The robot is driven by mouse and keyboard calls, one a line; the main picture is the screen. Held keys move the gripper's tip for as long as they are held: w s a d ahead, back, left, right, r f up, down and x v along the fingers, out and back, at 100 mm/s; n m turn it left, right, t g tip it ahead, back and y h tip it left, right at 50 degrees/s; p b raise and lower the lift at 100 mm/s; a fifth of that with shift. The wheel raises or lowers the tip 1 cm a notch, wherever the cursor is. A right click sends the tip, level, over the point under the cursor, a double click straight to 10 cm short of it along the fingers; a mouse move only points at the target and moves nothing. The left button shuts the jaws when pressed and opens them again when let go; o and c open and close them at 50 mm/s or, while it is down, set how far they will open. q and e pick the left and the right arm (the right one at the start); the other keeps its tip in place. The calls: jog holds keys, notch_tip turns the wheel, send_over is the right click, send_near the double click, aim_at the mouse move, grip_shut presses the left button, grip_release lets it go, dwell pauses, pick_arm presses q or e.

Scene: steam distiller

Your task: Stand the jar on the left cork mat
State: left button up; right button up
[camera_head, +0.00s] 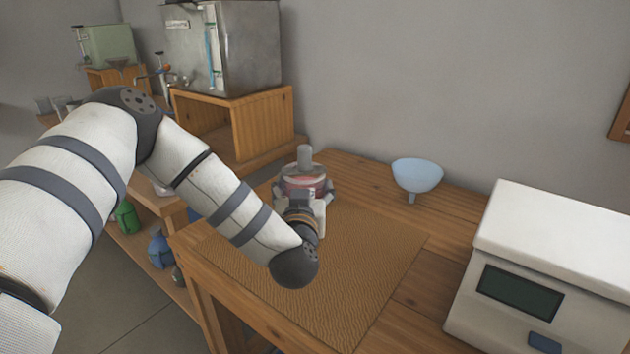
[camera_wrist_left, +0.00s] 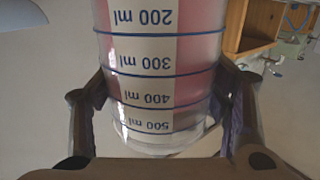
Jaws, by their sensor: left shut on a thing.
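The jar (camera_head: 304,181) is clear, with pink contents and a grey stoppered top. It looks upright at the far end of the brown woven mat (camera_head: 375,262) on the wooden table. My left gripper (camera_head: 306,194) is shut around the jar. In the left wrist view the jar (camera_wrist_left: 165,65) shows blue volume marks, upside down in the picture, between both fingers of the left gripper (camera_wrist_left: 165,115). My wrist hides the jar's base in the head view, so I cannot tell whether it touches the mat. Only one mat is visible. My right gripper is out of view.
A pale blue funnel-like bowl (camera_head: 416,175) stands behind the mat to the right. A white device with a dark screen (camera_head: 540,270) stands at the right. A metal box (camera_head: 225,45) sits on a wooden stand (camera_head: 262,125) at back left. Most of the mat is clear.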

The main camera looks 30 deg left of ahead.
pick_arm(q)
jog(key=shift+w+a+f, duration=0.1)
jog(key=shift+a, duration=0.1)
notch_tip(320, 180, down, 4)
jog(key=shift+w+a+r+b, duration=0.1)
jog(key=shift+a+r+b, duration=0.1)
jog(key=shift+b, duration=0.25)
jog(key=shift+r, duration=0.15)
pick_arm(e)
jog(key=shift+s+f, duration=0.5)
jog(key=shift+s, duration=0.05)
pick_arm(q)
jog(key=o, duration=1.9)
jog(key=shift+f, duration=0.25)
